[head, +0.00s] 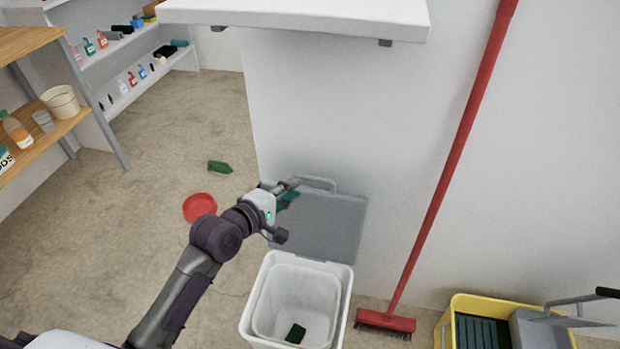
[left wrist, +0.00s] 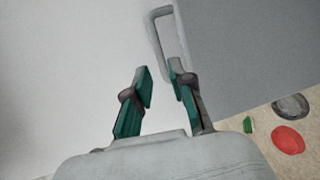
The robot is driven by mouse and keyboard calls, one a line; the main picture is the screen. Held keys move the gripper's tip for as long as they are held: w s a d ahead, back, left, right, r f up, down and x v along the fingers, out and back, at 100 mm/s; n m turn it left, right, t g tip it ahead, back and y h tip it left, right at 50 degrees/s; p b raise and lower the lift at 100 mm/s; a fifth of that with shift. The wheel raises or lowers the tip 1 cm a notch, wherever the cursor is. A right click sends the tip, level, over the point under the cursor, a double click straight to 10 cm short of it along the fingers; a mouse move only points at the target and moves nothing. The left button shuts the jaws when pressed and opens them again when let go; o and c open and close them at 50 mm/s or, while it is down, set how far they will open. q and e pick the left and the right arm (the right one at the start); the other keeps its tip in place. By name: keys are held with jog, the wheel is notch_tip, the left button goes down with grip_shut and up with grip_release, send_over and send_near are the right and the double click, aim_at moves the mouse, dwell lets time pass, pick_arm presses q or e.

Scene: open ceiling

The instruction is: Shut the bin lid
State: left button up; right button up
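The white bin (head: 247,318) stands on the floor with its top open, and a small dark green item (head: 296,333) lies inside. Its grey lid (head: 325,225) stands raised behind the opening, close to the white wall. A loop handle (head: 318,183) sits on the lid's top edge. My left gripper (head: 290,192) is at the lid's upper left, beside the handle. In the left wrist view its teal-padded fingers (left wrist: 163,86) are apart with nothing clearly between them. The handle (left wrist: 155,35) passes just ahead of the right finger; contact is unclear. My right gripper is out of view.
A red broom (head: 440,200) leans on the wall right of the bin. A yellow mop bucket (head: 452,325) stands at the lower right. A red disc (head: 199,207) and a green bottle (head: 220,167) lie on the floor. A white shelf (head: 300,15) overhangs the lid.

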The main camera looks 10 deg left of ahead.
aim_at(310, 177)
pick_arm(q)
jog(key=b+x, duration=0.1)
jog(key=x, duration=0.5)
jog(key=shift+w+f, duration=0.1)
jog(key=shift+w, duration=0.15)
jog(key=shift+x, duration=0.75)
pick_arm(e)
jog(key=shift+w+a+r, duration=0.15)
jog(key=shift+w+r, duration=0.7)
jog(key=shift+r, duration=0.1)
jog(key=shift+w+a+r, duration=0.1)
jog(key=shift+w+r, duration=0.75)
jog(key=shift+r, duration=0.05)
pick_arm(q)
jog(key=shift+c, duration=0.4)
grip_shut()
